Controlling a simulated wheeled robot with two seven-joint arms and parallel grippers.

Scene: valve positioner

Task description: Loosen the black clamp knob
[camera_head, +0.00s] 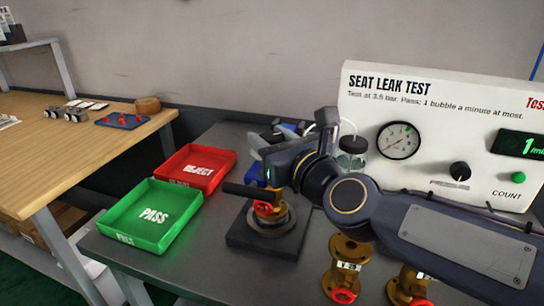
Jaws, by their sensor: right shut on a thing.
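A black bar-shaped clamp knob (243,190) lies over the clamp fixture (266,240), which has a dark square base and a round grey seat. A brass and red valve part (265,208) sits in the fixture under the bar. My right gripper (268,182) comes in from the right, over the fixture, and is shut at the right end of the bar. Its wrist hides that end and the exact contact. My left gripper is not in view.
A green PASS tray (112,228) and a red REJECT tray (228,158) stand left of the fixture. Brass valves (348,262) with red rings stand at the front right. The SEAT LEAK TEST panel (372,108) and a glass jar (352,153) are behind my right arm.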

